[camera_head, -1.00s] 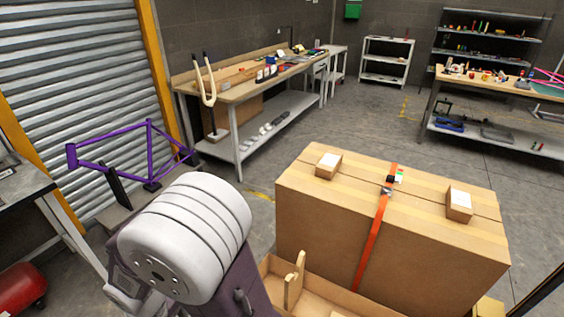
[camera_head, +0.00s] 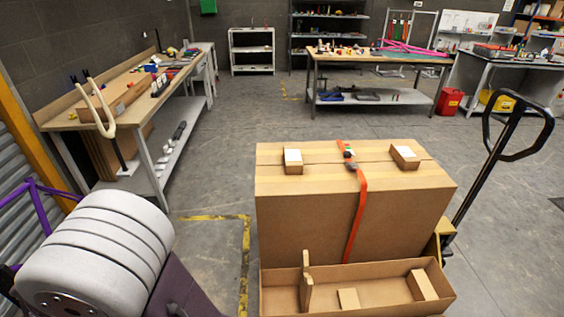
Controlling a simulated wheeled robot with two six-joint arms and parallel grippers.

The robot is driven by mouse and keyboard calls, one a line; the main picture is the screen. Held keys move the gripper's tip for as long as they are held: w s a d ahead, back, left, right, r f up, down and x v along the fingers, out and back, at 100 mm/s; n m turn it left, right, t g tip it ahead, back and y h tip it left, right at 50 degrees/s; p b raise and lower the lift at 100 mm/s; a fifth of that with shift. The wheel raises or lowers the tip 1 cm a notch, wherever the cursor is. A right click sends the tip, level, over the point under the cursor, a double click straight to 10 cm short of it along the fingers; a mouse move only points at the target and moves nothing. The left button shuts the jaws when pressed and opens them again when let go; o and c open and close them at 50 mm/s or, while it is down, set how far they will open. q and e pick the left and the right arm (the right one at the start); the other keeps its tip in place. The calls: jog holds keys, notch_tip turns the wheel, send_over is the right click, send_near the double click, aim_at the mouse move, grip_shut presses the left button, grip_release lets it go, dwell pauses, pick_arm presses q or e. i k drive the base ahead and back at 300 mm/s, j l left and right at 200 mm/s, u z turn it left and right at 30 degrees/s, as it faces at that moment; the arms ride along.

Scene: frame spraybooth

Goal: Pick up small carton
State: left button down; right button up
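Two small cartons with white labels sit on top of a large brown carton (camera_head: 300,220). One small carton (camera_head: 292,166) is at the left of its top, and the other small carton (camera_head: 405,161) is at the right. An orange strap (camera_head: 357,215) runs over the large carton between them. Two more small tan blocks or cartons lie in an open cardboard tray (camera_head: 275,280) in front: one (camera_head: 348,299) in the middle, one (camera_head: 422,285) at the right. Neither of my grippers is in view.
A black looped handle (camera_head: 490,180), apparently a pallet truck's, rises right of the large carton. Workbenches stand at the left (camera_head: 115,110) and back (camera_head: 380,58). A white ribbed drum shape fills the lower left. Floor between (camera_head: 225,150) is clear.

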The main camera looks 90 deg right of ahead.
aim_at(294, 164)
jog(key=i+l+z, duration=0.2)
jog(key=z, duration=0.25)
jog(key=i+l+z, duration=0.1)
jog(key=i+z, duration=0.6)
jog(key=z, duration=0.25)
jog(key=i+j+z, duration=0.15)
jog(key=i+z, duration=0.3)
jog(key=i+j+z, duration=0.2)
jog(key=z, duration=0.25)
jog(key=i+l+z, duration=0.2)
jog(key=i+z, duration=0.7)
jog(key=i+j+z, duration=0.2)
jog(key=i+z, duration=0.25)
jog(key=i+j, duration=0.35)
jog(key=i, duration=0.15)
